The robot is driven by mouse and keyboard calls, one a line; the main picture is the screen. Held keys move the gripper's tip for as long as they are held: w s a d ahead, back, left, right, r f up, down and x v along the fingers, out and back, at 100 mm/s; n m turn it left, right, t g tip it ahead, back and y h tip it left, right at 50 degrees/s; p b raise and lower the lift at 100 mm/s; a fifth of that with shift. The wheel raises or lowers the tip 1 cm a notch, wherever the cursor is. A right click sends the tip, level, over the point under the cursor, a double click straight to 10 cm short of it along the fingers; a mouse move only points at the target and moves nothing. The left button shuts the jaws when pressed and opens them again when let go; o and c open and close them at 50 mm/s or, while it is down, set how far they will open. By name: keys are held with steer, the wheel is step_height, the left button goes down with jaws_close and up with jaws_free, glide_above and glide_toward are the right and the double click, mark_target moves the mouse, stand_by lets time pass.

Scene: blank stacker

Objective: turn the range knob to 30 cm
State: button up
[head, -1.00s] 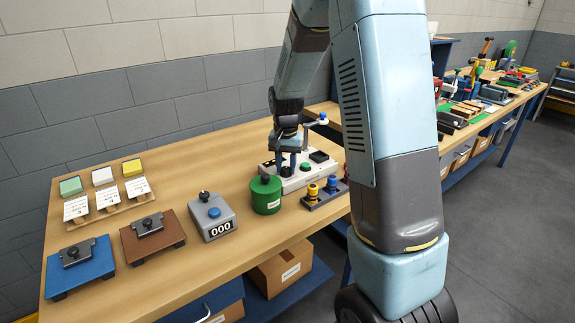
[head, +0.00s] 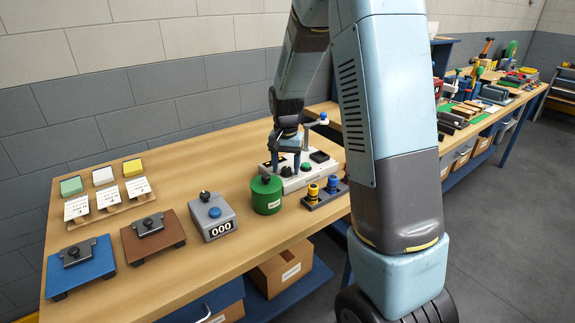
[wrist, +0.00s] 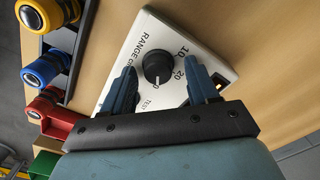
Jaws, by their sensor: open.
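The range knob (wrist: 158,68) is a round black knob on a white panel (wrist: 142,40), seen in the wrist view. "RANGE cm", "10" and "20" are printed beside it. Another mark, ending in 0, is partly hidden by the knob; I cannot tell where the knob points. My gripper (wrist: 162,72) is open, with one blue finger on each side of the knob and a visible gap to both. In the head view, my gripper (head: 290,160) is over the white panel (head: 300,182), near a green button (head: 305,168).
A green canister (head: 266,196) stands just in front of the panel. A dark block with yellow and blue knobs (head: 323,194) stands to its right. A grey counter box (head: 212,217) is left. An amber-lit switch (wrist: 218,87) is close to the right finger.

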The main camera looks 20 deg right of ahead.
mark_target(287, 168)
steer(key=shift+r, duration=0.1)
step_height(287, 168, up, 14)
steer(key=shift+f, duration=0.25)
steer(key=shift+d, duration=0.1)
stand_by(0.4)
